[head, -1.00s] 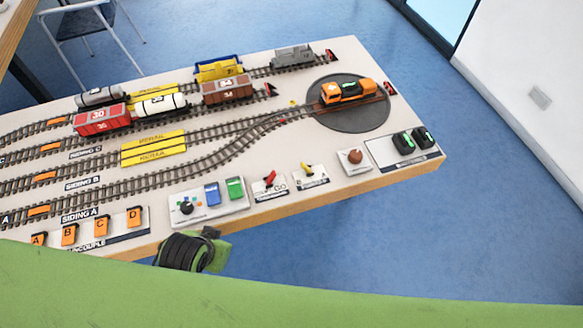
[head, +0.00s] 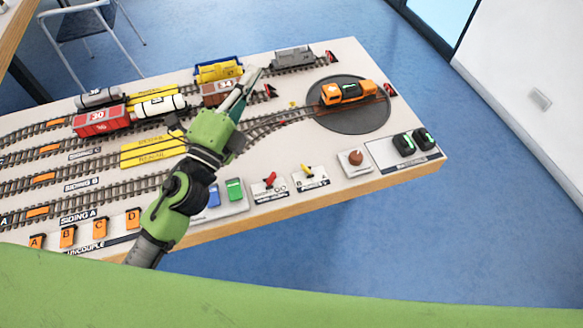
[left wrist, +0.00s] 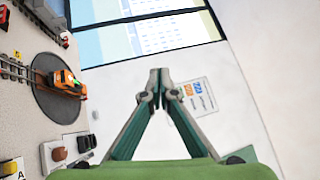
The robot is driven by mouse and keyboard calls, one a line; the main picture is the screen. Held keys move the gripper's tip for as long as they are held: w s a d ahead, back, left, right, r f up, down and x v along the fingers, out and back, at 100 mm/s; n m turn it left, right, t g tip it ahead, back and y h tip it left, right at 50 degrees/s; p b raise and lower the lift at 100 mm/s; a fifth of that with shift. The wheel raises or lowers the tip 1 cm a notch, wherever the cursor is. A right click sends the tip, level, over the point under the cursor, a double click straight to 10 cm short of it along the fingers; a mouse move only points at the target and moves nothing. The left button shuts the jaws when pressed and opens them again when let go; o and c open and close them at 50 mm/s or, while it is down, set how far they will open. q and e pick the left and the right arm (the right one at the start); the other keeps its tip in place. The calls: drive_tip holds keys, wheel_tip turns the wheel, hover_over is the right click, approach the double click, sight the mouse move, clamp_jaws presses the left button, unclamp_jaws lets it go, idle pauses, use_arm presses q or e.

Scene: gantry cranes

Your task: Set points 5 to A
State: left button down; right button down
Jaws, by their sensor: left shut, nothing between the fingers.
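Two small levers stand near the front edge of the table: a red-handled lever (head: 270,179) and, to its right, a yellow-handled lever (head: 304,171). Their plate lettering is too small to read, so I cannot tell which is points 5. The track junction (head: 262,127) lies left of the turntable. My left gripper (head: 250,80) is raised over the layout, beyond the levers, its fingertips in front of the brown wagon. In the left wrist view its fingertips (left wrist: 158,76) meet with nothing between them. Part of a yellow lever shows at that view's lower left corner (left wrist: 8,168). My right gripper is not in view.
An orange locomotive (head: 345,91) sits on the turntable (head: 349,120). A brown knob (head: 355,158) and black switches (head: 412,142) stand right of the levers. Wagons (head: 100,121) occupy the back tracks.

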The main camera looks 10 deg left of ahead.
use_arm(q)
drive_tip(key=s+d+m+g+h, duration=0.2)
drive_tip(key=d+m+g+h, duration=0.2)
drive_tip(key=d+m+h, duration=0.45)
drive_tip(key=s+d+f+m+g, duration=0.25)
drive_tip(key=f+m+g, duration=0.5)
drive_tip(key=m, duration=0.45)
drive_tip(key=a+f+m+g+y, duration=0.4)
drive_tip(key=a+f+m+y, duration=0.2)
drive_tip(key=a+f, duration=0.3)
wheel_tip(320, 180, down, 4)
drive_tip(key=shift+s+r+g+y, duration=0.1)
drive_tip(key=shift+s+g+y, duration=0.25)
drive_tip(key=shift+y, duration=0.5)
drive_tip(key=shift+w+d, duration=0.1)
drive_tip(key=shift+d, duration=0.05)
